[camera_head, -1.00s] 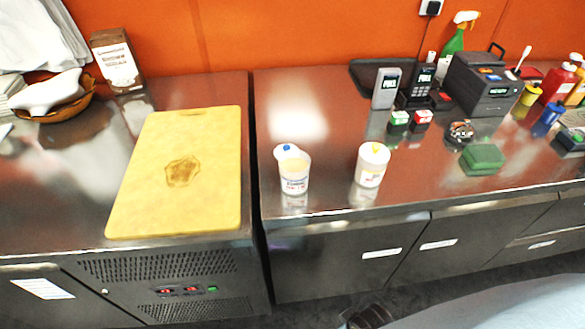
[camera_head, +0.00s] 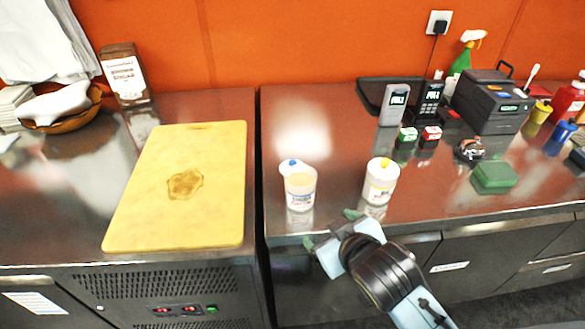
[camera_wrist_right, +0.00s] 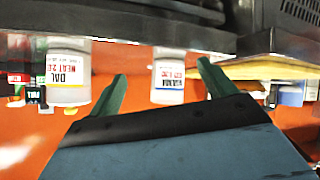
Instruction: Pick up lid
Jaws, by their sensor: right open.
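A white tub with blue and red print (camera_head: 300,192) stands on the steel counter, and also shows in the right wrist view (camera_wrist_right: 168,82). A pale lid with a blue knob (camera_head: 291,163) shows at its back rim; I cannot tell whether it rests on the tub or behind it. A second white tub (camera_head: 379,187), with a yellow-knobbed lid (camera_head: 383,165) on top, stands to the right; it also shows in the wrist view (camera_wrist_right: 68,85). My right gripper (camera_head: 330,228) is open and empty at the counter's front edge, in front of both tubs. My left gripper is out of view.
A yellow cutting board (camera_head: 150,210) lies on the left counter, past a narrow gap. Green (camera_head: 407,136) and red (camera_head: 430,135) small boxes, a green block (camera_head: 494,176) and a black printer (camera_head: 492,103) stand to the right. Counter between and behind the tubs is clear.

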